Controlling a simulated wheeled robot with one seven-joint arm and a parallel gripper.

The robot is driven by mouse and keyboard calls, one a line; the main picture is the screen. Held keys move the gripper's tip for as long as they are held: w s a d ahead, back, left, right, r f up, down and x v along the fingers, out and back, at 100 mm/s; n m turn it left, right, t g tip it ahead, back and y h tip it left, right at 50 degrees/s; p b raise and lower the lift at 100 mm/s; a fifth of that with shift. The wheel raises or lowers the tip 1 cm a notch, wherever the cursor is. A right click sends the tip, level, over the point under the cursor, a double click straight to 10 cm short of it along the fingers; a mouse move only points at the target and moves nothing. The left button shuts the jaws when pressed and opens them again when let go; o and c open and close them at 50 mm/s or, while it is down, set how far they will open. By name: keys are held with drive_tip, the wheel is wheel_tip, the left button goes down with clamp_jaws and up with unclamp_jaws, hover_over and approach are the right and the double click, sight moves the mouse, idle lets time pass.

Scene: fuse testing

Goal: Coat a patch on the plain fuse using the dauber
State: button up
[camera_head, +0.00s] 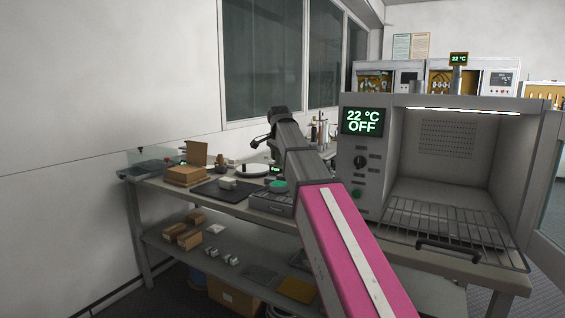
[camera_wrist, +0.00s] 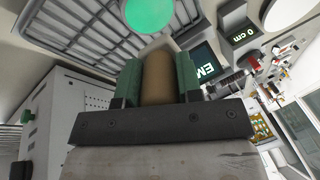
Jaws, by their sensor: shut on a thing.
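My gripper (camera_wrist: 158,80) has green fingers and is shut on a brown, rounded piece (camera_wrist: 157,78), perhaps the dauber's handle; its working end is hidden. In the head view my gripper (camera_head: 260,141) shows small and dark above the back of the bench, and what it holds cannot be made out there. I cannot pick out the plain fuse for sure. A small pale block (camera_head: 228,183) lies on a dark mat (camera_head: 206,191) on the bench.
An open-fronted oven (camera_head: 368,155) reading 22 °C OFF stands at the right. A green disc (camera_head: 278,186) sits on a grey unit near my arm. A tan box (camera_head: 186,175), a white round plate (camera_head: 250,170) and several bottles (camera_head: 323,130) occupy the bench.

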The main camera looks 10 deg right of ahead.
drive_tip(key=shift+w+f, duration=0.2)
drive_tip(key=shift+w, duration=0.35)
drive_tip(key=shift+f, duration=2.85)
drive_tip(key=shift+s+f, duration=0.1)
drive_tip(key=shift+f, duration=0.5)
drive_tip(key=shift+r, duration=0.1)
drive_tip(key=shift+r, duration=3.45)
